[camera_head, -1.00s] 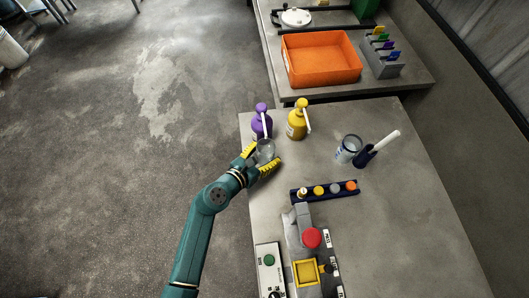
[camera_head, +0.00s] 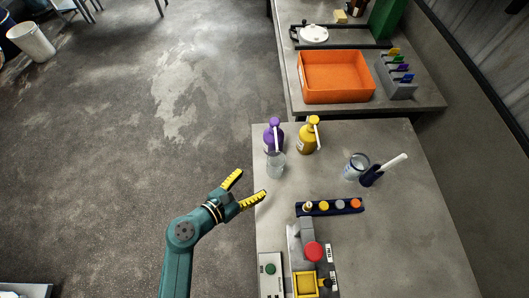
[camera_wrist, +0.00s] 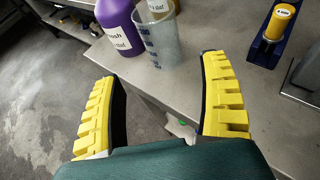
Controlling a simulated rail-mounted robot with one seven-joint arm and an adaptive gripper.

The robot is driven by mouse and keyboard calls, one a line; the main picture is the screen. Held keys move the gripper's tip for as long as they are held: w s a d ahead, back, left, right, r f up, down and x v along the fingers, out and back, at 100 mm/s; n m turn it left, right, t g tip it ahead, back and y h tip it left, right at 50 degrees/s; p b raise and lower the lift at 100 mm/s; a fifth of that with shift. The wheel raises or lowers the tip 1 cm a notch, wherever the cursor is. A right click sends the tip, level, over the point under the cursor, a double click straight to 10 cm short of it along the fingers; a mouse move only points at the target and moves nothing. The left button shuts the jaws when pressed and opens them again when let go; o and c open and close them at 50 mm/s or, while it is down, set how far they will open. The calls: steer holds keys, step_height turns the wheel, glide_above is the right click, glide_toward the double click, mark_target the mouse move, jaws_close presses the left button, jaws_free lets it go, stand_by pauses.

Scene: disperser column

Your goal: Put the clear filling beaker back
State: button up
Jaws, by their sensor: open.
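The clear filling beaker (camera_head: 276,165) stands upright on the grey table near its left edge, just in front of the purple bottle (camera_head: 273,133). In the wrist view the beaker (camera_wrist: 158,45) shows beyond the fingertips, overlapping the purple bottle (camera_wrist: 118,25) from this angle; I cannot tell whether they touch. My gripper (camera_head: 248,183) is open and empty, off the table's left edge and apart from the beaker. In the wrist view both yellow fingers of my gripper (camera_wrist: 165,75) are spread wide with nothing between them.
A yellow bottle (camera_head: 309,137) stands right of the purple one. A blue rack with several colored caps (camera_head: 330,207), another beaker (camera_head: 356,166) and a dark holder with a white-handled tool (camera_head: 372,177) stand on the table. An orange tray (camera_head: 336,96) sits on the far bench.

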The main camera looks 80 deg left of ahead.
steer(key=w+d+r+m+t+h, duration=0.25)
steer(key=w+d+r+m, duration=0.45)
steer(key=w+r+m, duration=0.6)
steer(key=w+d+r+m+t+h, duration=0.25)
steer(key=w+d+r+m, duration=0.35)
steer(key=w+r+m, duration=0.65)
steer(key=s+d+r+m+t+h, duration=0.3)
steer(key=d+r+m+t, duration=0.3)
steer(key=d+r+m, duration=1.2)
steer(key=d+r, duration=0.2)
steer(key=d, duration=0.1)
steer(key=shift+d+r, duration=0.25)
steer(key=shift+r, duration=0.1)
step_height(320, 180, up, 32)
steer(key=p, duration=3.1)
steer(key=shift+f+h+p, duration=0.2)
steer(key=shift+h+p, duration=0.1)
steer(key=shift+p, duration=0.05)
